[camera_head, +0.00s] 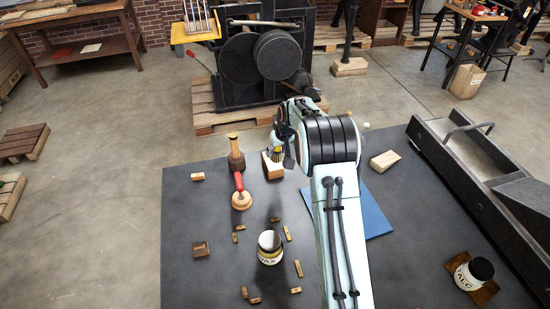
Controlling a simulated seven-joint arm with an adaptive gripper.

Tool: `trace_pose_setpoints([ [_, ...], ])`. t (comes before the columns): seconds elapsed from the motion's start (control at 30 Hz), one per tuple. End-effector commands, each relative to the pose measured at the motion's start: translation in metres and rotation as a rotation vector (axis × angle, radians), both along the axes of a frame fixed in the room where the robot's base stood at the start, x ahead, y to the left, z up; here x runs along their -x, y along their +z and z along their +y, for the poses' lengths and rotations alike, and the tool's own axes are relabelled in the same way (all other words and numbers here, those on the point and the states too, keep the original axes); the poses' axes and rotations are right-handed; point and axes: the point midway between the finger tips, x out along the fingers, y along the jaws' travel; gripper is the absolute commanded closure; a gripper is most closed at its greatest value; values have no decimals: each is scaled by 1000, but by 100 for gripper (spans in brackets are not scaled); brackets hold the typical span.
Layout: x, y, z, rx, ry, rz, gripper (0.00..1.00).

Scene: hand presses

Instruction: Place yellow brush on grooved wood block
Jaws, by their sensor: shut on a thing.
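My gripper (283,151) is at the end of my arm, near the back middle of the dark table, and is shut on the yellow brush (276,150). Only a small yellow part of the brush shows; the dark fingers and the wrist hide the rest. A wood block (271,168) with a pale face stands right below the brush in the picture and looks like the grooved block. I cannot make out its groove, nor whether the brush touches it.
A wax jar (269,247) stands in front among small brass pieces.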

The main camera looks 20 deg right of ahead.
Motion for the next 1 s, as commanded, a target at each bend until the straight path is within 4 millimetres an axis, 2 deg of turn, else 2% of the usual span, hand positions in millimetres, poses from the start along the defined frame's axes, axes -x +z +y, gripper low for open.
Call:
trace_pose_setpoints([
  [0.1, -16, -20, -2, 0, 0, -1, 100],
  [0.2, -23, -26, -2, 1, 1, -3, 100],
  [0.37, -29, -36, -3, 0, 0, -2, 100],
  [0.53, -28, -61, -3, 0, 0, -1, 100],
  [0.9, -29, -66, -3, 0, 0, -3, 100],
  [0.93, -29, -66, -3, 0, 0, -3, 58],
  [1.0, -29, -66, -3, 0, 0, -3, 41],
])
